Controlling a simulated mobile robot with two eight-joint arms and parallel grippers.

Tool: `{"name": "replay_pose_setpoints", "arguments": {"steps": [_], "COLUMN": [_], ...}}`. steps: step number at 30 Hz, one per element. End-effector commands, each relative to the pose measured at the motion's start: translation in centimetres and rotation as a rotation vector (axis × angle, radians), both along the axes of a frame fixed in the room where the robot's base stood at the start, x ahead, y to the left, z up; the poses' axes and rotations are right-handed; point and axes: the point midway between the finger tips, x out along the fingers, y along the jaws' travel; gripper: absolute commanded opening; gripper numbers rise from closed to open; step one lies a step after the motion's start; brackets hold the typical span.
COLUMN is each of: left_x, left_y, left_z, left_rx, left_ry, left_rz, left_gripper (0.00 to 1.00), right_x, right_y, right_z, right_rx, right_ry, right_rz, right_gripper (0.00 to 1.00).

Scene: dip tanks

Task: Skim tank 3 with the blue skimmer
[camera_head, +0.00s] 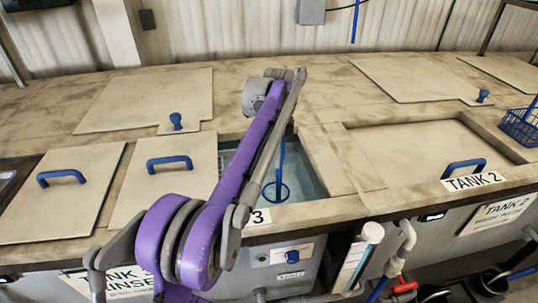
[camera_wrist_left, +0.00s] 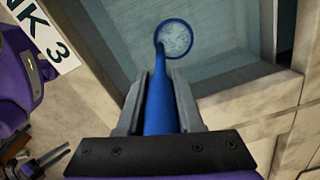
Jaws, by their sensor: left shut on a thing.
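Tank 3 (camera_head: 311,184) is open in the middle of the head view, with pale blue-green liquid inside. Its label reads 3 (camera_head: 260,217), and the label also shows in the left wrist view (camera_wrist_left: 42,52). My left gripper (camera_wrist_left: 160,82) is shut on the handle of the blue skimmer (camera_wrist_left: 174,38). The skimmer's round mesh head points down into the tank opening, and in the head view its ring (camera_head: 275,192) shows over the liquid. I cannot tell whether the ring touches the liquid. In the head view my purple arm hides the gripper's fingers and part of the tank.
Lids with blue handles (camera_head: 169,162) (camera_head: 62,178) lie left of tank 3. Tank 2's lid (camera_head: 420,150) is on at the right, with a blue wire basket (camera_head: 520,126) beyond it. A panel with a blue knob (camera_head: 292,256) is on the front below tank 3.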

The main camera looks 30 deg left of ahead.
Motion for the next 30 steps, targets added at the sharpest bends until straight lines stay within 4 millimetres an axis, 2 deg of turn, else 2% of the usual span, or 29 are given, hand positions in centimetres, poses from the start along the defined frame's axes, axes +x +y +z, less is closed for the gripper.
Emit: {"name": "replay_pose_setpoints", "arguments": {"steps": [10, 16, 30], "left_x": [2.0, 2.4, -0.8], "left_y": [-2.3, -2.9, -1.2], "left_z": [0.2, 0.1, -0.1], "left_rx": [0.000, 0.000, 0.001], "left_ry": [-0.001, -0.001, 0.000], "left_rz": [-0.001, 0.000, 0.002], "left_gripper": [0.00, 0.00, 0.00], "right_x": [0.6, 0.7, 0.0], "right_y": [0.0, 0.0, 0.0], "right_z": [1.0, 1.2, 0.0], "right_rx": [0.000, 0.000, 0.000], "right_ry": [-0.012, -0.014, 0.000], "right_rz": [0.000, 0.000, 0.000], "right_gripper": [0.50, 0.50, 0.50]}}
